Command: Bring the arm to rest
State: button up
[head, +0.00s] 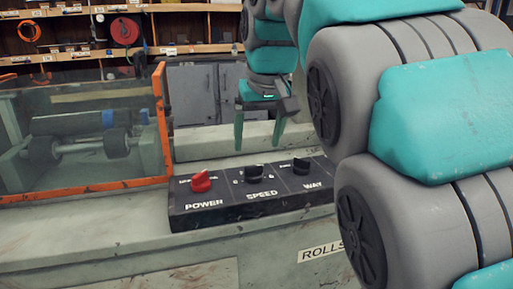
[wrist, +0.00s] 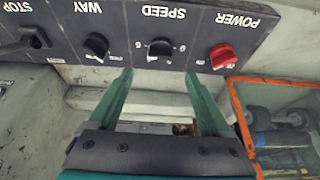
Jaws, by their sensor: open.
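My teal and grey arm fills the right of the head view. My gripper (head: 258,146) hangs with its two green fingers pointing down, near the back edge of the dark control panel (head: 225,217). In the wrist view my gripper (wrist: 158,76) has its fingers spread wide, with nothing between them. The fingers appear clear of the knobs; I cannot tell the exact height. The panel carries a red POWER knob (head: 201,181), a black SPEED knob (head: 254,172) and a black WAY knob (head: 301,166). My arm hides the panel's right end in the head view.
An orange-framed clear guard (head: 161,120) stands left of the panel, over rollers (head: 117,143). In the wrist view a dark STOP control (wrist: 36,41) sits beyond WAY. Shelves (head: 180,50) with supplies and grey cabinets (head: 195,92) stand behind. The pale machine top in front is bare.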

jog(key=shift+s+r, duration=0.1)
jog(key=shift+r, duration=0.1)
jog(key=s+d+f+m+g, duration=0.1)
jog(key=s+d+f, duration=0.45)
jog(key=f, duration=0.25)
jog(key=s+d+f+m+g, duration=0.2)
jog(key=s+d+f, duration=0.3)
jog(key=s+f, duration=0.25)
jog(key=s+d+f+g+h, duration=0.1)
jog(key=s+d+f+g, duration=0.2)
jog(key=s+f, duration=1.2)
jog(key=shift+s+d+f, duration=0.2)
jog(key=shift+s+d, duration=0.15)
jog(key=shift+s, duration=0.75)
